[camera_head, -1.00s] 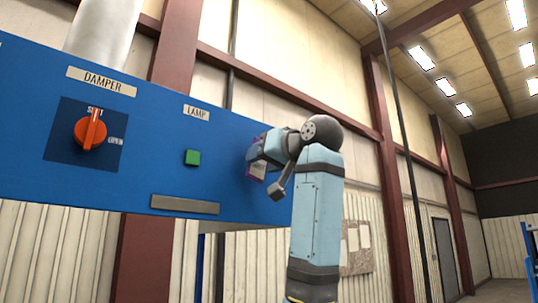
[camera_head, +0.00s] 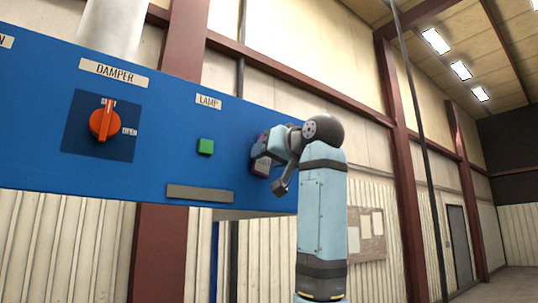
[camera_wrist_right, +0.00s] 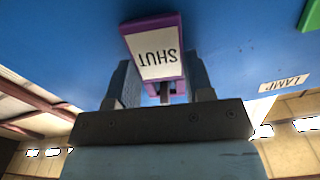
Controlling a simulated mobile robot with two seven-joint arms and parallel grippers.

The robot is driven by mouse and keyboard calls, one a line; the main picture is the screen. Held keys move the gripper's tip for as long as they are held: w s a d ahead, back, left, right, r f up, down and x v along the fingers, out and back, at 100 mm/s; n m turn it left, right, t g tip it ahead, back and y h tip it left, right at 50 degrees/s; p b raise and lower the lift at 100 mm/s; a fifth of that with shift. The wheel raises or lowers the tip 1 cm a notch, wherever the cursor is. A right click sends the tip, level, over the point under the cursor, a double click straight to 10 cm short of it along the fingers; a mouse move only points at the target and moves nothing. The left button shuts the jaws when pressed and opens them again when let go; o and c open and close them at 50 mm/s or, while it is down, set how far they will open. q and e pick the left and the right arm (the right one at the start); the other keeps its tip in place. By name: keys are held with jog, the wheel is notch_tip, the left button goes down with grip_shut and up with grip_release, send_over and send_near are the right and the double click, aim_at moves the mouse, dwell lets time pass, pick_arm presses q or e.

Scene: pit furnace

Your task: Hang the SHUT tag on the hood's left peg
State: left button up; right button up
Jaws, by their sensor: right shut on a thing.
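The SHUT tag (camera_wrist_right: 156,50) has a purple rim and a white face with dark letters, upside down in the right wrist view. It also shows small and edge-on in the head view (camera_head: 261,165). My right gripper (camera_head: 264,153) is shut on it, with a finger on either side in the wrist view. The gripper and tag are close to the blue hood panel (camera_head: 230,172), right of the green lamp button; whether they touch it I cannot tell. No peg can be made out. My left gripper is not in view.
On the blue panel are an orange damper knob (camera_head: 103,122), a green button (camera_head: 205,146) under a LAMP label (camera_head: 208,101), and a grey strip (camera_head: 200,194) at its lower edge. A dark red column (camera_head: 160,250) stands behind.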

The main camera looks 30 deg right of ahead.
jog(key=o, duration=1)
jog(key=shift+c, duration=0.2)
jog(key=s+d+b, duration=0.1)
jog(key=s+b, duration=0.1)
jog(key=s, duration=1.1)
jog(key=shift+s+b, duration=0.35)
jog(key=shift+s, duration=0.05)
